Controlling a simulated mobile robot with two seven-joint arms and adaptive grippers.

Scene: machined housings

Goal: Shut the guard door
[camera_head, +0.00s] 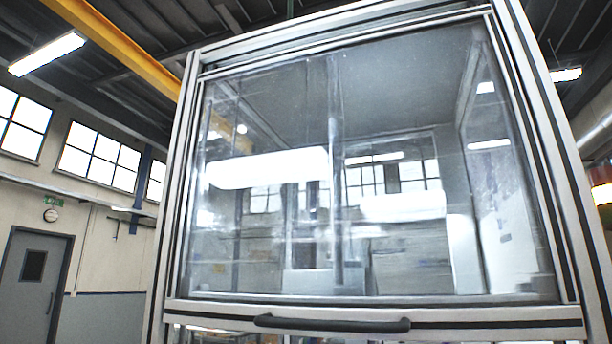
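The guard door (370,200) is a large clear panel in a metal frame, filling the middle of the head view. Bright reflections of lamps and windows lie across it. A dark bar handle (332,324) runs along its bottom rail (480,318). Below the rail a narrow strip at the lower picture edge looks open or see-through; I cannot tell which. The metal machine frame (172,190) stands upright on both sides of the door. Neither of my grippers is in view.
A grey room door (34,285) with a small window is in the far wall at the left. An orange-yellow beam (120,45) and lamps are overhead. An orange light (602,194) shows at the right edge. The floor is out of view.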

